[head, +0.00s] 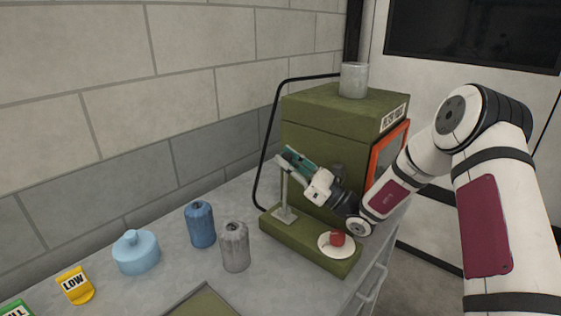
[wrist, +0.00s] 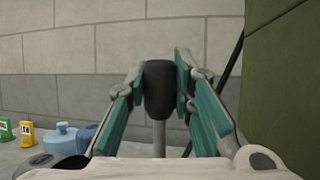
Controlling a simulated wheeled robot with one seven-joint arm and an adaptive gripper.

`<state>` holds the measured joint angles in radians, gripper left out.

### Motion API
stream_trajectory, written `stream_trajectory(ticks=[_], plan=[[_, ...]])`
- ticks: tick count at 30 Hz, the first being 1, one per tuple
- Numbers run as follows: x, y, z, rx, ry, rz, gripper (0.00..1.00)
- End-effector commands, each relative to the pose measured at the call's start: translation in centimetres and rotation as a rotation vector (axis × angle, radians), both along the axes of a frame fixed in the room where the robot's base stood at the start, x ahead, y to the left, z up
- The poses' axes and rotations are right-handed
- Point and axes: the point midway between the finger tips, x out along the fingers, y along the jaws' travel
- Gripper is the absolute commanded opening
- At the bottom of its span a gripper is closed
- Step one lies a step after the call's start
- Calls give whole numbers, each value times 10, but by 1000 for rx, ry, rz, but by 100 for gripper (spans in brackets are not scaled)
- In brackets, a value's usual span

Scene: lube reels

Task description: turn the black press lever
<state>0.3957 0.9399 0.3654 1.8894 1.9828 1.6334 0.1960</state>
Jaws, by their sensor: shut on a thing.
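The press lever's black end (wrist: 159,90) stands upright between my two teal-and-grey fingers in the wrist view. A pale grey post (head: 284,194) rises from the green press base (head: 312,244) in the head view, and my gripper (head: 286,158) is at its top. My gripper is shut on the black lever, with a finger at each side of it. In the head view my fingers hide most of the lever.
A green box (head: 318,145) with a glass jar (head: 353,80) on top stands behind the base. A white dish (head: 325,249) with a red piece (head: 337,238) sits on the base. Blue (head: 201,226) and grey (head: 235,248) canisters and a light-blue jar (head: 136,256) stand left.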

Motion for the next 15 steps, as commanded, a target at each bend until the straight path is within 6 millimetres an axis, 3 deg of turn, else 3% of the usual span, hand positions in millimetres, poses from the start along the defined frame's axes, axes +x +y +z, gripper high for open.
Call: stream_trajectory(ticks=[15], plan=[[-9, -8, -2, 52, -52, 0, 0]])
